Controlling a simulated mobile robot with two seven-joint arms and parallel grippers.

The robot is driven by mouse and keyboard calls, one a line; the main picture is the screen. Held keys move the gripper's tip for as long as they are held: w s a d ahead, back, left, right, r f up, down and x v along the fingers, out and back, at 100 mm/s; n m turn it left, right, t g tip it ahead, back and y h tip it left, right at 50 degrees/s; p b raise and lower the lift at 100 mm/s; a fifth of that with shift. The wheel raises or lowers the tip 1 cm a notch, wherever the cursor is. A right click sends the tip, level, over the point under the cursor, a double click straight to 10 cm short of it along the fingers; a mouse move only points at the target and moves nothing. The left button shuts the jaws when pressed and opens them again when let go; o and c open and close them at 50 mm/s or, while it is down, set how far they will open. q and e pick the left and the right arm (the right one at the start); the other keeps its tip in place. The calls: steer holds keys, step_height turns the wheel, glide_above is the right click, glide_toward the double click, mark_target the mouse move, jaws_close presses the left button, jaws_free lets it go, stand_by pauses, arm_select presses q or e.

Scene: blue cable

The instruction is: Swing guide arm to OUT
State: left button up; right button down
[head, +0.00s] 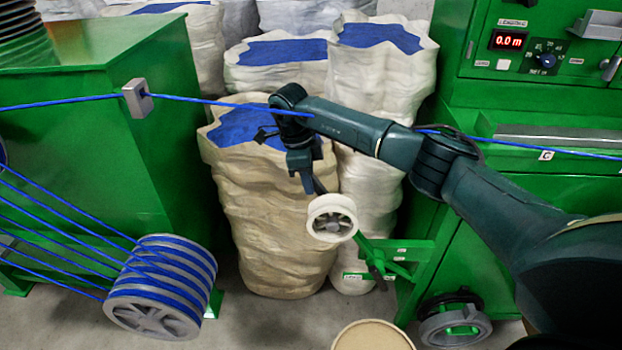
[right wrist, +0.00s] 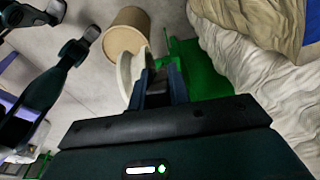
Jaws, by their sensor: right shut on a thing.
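The guide arm (head: 373,252) is a thin green bar at the right machine's lower left. It slants up and left from a pivot to a cream spoked roller (head: 332,218). Small white labels sit by the pivot, too small to read. My right gripper (head: 318,188) reaches down to the roller end from above and is shut on the guide arm there. In the right wrist view the fingers (right wrist: 163,84) are beside the pale roller rim (right wrist: 131,75); the exact grip is hidden. My left gripper is not in the head view.
A blue cable (head: 205,101) runs taut across, behind my right arm, through a grey guide block (head: 137,98). A blue-wound drum (head: 160,290) stands lower left. Tall sacks (head: 270,215) stand close behind the roller. A round tan drum (head: 373,337) is at the front.

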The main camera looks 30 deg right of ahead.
steer(key=shift+a+f, duration=0.1)
steer(key=shift+a, duration=0.15)
steer(key=c, duration=1.5)
jaws_free()
steer(key=shift+w+a+f, duration=0.1)
steer(key=shift+w, duration=0.1)
steer(key=shift+c, duration=0.2)
steer(key=shift+o, duration=1.1)
steer(key=shift+s, duration=0.1)
step_height(320, 180, up, 13)
steer(key=w+a, duration=0.1)
steer(key=a, duration=0.1)
steer(key=shift+b, duration=0.35)
